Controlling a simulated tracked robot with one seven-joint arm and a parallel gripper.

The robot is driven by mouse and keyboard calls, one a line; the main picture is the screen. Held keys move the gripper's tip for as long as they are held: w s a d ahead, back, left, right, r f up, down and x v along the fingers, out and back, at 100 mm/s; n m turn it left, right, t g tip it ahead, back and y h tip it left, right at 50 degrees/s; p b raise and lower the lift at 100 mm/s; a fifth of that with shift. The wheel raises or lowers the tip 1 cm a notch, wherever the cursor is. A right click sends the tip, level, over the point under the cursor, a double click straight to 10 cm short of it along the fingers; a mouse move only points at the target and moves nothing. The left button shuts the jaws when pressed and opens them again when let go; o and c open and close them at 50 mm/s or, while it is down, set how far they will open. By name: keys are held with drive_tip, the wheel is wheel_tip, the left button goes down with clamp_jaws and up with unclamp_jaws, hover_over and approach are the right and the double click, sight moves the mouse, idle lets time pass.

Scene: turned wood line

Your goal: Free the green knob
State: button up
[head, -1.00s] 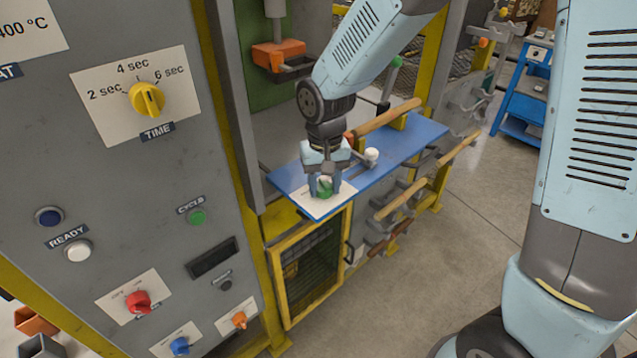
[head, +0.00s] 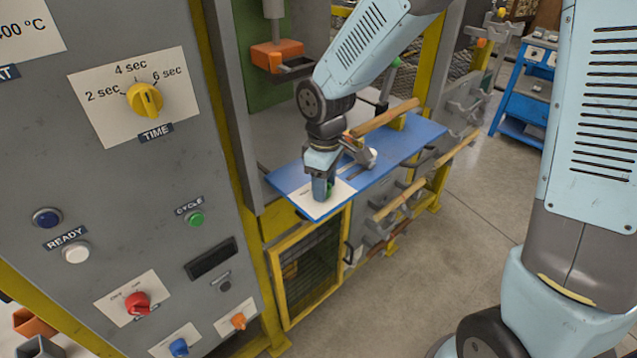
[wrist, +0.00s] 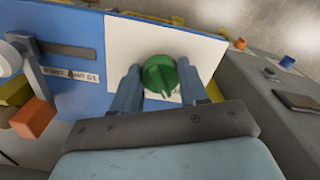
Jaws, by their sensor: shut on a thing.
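The green knob (head: 331,187) sits on a white plate (head: 314,207) at the near end of the blue shelf (head: 405,143). My gripper (head: 324,194) points down over it and hides most of it in the head view. In the wrist view the green knob (wrist: 160,76) stands between the two fingers of my gripper (wrist: 158,82), one finger on each side. The gripper is shut on the knob. The knob's raised grip bar shows between the fingers.
A white-tipped lever (head: 368,158) stands on the blue shelf beside my wrist. Wooden rods (head: 387,117) lie behind and right of it. The grey control panel (head: 120,190) fills the left. Open floor (head: 400,290) lies in front.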

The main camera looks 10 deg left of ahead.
drive_tip(key=shift+w+n, duration=0.15)
drive_tip(key=shift+n, duration=0.75)
drive_tip(key=o, duration=1.1)
drive_tip(key=shift+c, duration=0.2)
wheel_tip(320, 180, up, 14)
drive_tip(key=shift+d+f, duration=0.1)
